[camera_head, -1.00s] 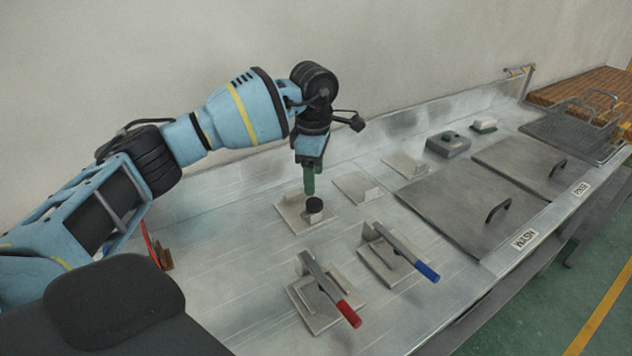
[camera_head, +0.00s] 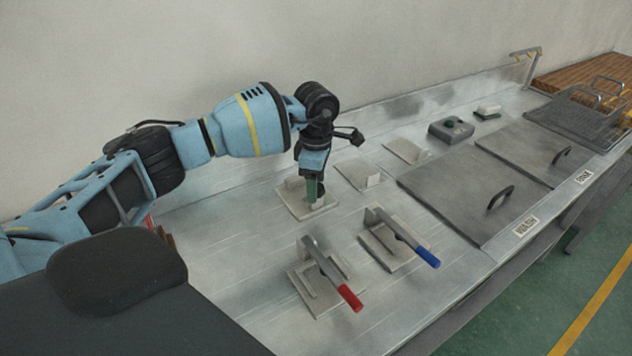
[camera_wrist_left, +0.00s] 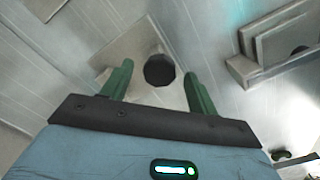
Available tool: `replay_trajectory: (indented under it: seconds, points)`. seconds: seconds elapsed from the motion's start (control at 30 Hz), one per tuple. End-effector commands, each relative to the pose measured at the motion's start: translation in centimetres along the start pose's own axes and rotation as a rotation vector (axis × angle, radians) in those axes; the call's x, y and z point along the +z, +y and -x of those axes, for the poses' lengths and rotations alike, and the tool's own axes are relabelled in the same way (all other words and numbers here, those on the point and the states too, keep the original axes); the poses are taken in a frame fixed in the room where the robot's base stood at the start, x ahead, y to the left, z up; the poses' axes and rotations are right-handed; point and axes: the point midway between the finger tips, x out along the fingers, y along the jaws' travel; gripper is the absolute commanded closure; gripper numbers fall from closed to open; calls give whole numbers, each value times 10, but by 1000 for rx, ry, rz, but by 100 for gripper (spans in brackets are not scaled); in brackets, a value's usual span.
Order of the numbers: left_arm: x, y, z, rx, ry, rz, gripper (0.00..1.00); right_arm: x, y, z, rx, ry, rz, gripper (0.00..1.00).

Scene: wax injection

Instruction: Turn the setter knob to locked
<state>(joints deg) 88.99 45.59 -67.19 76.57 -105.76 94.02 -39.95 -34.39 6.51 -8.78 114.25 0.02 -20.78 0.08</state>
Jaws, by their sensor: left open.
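The setter knob is a black, round knob (camera_wrist_left: 159,69) on a pale mounting plate (camera_head: 291,201) on the metal bench. In the head view the knob is mostly hidden behind my gripper. My left gripper (camera_head: 315,198) points down over it. In the left wrist view the gripper's two green fingers (camera_wrist_left: 158,74) are apart, with the knob showing between and just beyond their tips. I cannot tell whether a finger touches it. No lock marking is readable. My right gripper is not in view.
Two lever clamps stand nearer the front, one with a red handle (camera_head: 350,298) and one with a blue handle (camera_head: 427,257). Other plates (camera_head: 405,151) lie to the right. Lidded tanks (camera_head: 470,190) fill the bench farther right. A wall rises behind.

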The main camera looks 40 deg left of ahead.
Motion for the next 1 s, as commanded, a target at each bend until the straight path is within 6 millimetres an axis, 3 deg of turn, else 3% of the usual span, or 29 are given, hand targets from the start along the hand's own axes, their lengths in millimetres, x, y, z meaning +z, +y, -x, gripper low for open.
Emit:
replay_trajectory:
  seconds: [0.33, 0.67, 1.0]
  points:
    - [0, 0, -4, 1, -1, 0, 41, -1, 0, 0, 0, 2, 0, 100]
    - [0, 0, -4, 0, -1, 0, 84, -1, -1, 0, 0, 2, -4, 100]
    - [0, 0, -4, 0, -1, -46, 85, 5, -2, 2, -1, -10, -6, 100]
